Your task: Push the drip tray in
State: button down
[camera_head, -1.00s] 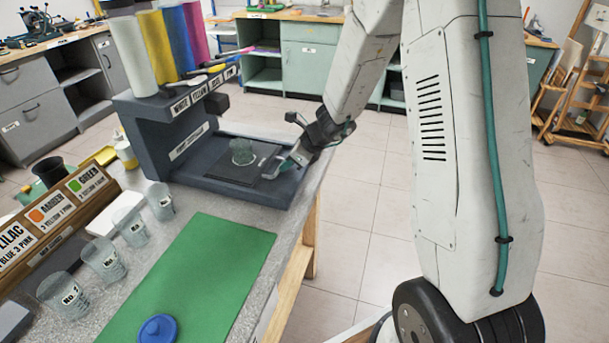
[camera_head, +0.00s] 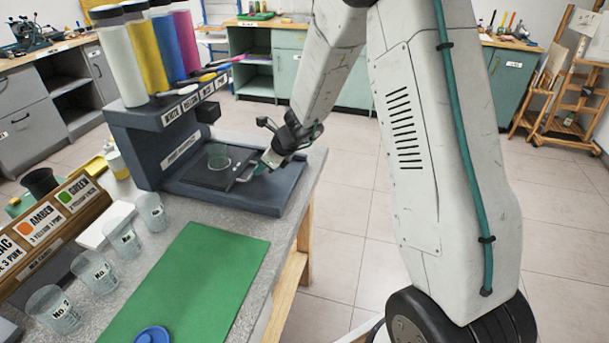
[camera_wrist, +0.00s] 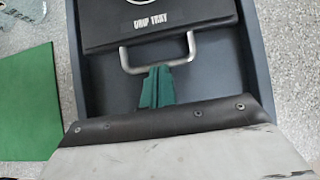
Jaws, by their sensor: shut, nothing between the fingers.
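The drip tray (camera_head: 207,178) is a dark flat plate lying in the dark base (camera_head: 268,203) of the powder dispenser. A clear cup (camera_head: 218,157) stands on it. In the wrist view the drip tray (camera_wrist: 195,22) carries a white label and a grey metal handle (camera_wrist: 190,50) at its near edge. My gripper (camera_head: 248,175) is low over the base on the handle side. In the wrist view the green fingertips of my gripper (camera_wrist: 156,72) are shut, empty and against or very close to the middle of the handle bar. The tray's far part is cut off there.
Tall tubes of coloured powder (camera_head: 170,48) stand on the dispenser above the tray. Several numbered clear cups (camera_head: 95,272) and a green mat (camera_head: 195,285) lie on the grey bench nearer me. Open floor is to the right of the bench.

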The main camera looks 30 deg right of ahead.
jog(key=s+d, duration=0.1)
jog(key=s+d+r, duration=0.1)
jog(key=d, duration=0.1)
jog(key=shift+s, duration=0.35)
jog(key=v, duration=0.9)
jog(key=shift+s+d+r, duration=0.15)
jog(key=shift+s+r, duration=0.1)
jog(key=shift+r, duration=0.05)
jog(key=s+a+r+n+g+h, duration=0.1)
jog(key=s+r+n, duration=0.3)
jog(key=s+n, duration=0.5)
jog(key=s+a+r+n+g+h, duration=0.1)
jog(key=s+r+n+h, duration=0.1)
jog(key=s+r+n, duration=0.3)
jog(key=s+a+r+n+g+h, duration=0.2)
jog(key=s+r+n, duration=0.2)
jog(key=s+n, duration=0.8)
jog(key=s, duration=0.8)
jog(key=shift+s+r+n+h, duration=0.2)
jog(key=shift+r+n+h, duration=0.1)
jog(key=shift+r+n, duration=0.1)
